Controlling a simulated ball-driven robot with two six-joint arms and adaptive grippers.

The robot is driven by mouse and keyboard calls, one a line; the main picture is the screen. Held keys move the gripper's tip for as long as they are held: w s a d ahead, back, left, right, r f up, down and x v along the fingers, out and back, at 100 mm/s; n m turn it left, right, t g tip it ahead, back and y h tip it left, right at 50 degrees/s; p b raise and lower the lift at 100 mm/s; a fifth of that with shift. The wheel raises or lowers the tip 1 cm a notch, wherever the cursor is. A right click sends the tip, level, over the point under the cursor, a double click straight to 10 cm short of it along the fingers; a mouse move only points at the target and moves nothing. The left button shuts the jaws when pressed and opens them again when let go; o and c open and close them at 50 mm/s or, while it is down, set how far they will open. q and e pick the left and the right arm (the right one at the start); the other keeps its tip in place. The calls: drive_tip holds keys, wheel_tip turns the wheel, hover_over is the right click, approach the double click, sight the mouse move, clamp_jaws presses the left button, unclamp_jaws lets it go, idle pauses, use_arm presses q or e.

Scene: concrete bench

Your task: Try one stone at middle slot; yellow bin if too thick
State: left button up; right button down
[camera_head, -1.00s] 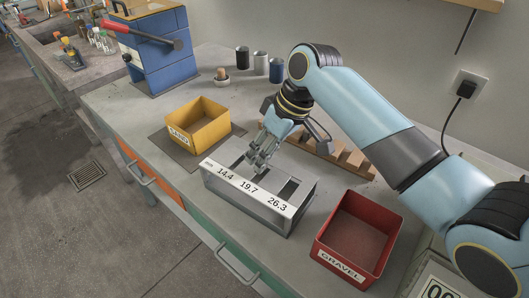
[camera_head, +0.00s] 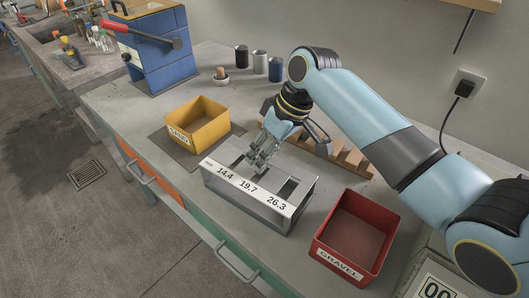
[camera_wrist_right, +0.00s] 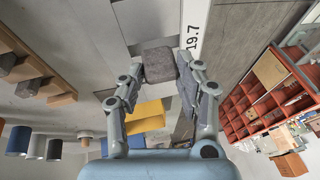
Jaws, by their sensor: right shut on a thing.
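My right gripper (camera_head: 260,160) is over the middle of the slot gauge (camera_head: 240,205), a grey metal box with a white strip marked 14.4, 19.7 and 26.3. In the right wrist view the gripper (camera_wrist_right: 161,68) is shut on a dark grey stone (camera_wrist_right: 159,63), held between its fingertips beside the 19.7 mark. I cannot tell whether the stone touches the slot edges. The fingers hide the stone and most of the middle slot in the head view. The yellow bin (camera_head: 183,133), labelled SAND, stands left of the gauge. My left gripper is not in view.
A red bin (camera_head: 325,262) labelled GRAVEL stands right of the gauge. A wooden rack (camera_head: 350,160) lies behind it; the right wrist view shows grey stones (camera_wrist_right: 28,88) on that rack. Several cups (camera_head: 260,64) and a blue press (camera_head: 158,62) stand farther back.

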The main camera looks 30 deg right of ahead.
drive_tip(key=shift+f+b, duration=0.3)
drive_tip(key=shift+f, duration=0.65)
idle(0.8)
idle(0.4)
drive_tip(key=c, duration=0.8)
unclamp_jaws()
drive_tip(key=v, duration=1.2)
drive_tip(key=shift+f, duration=0.1)
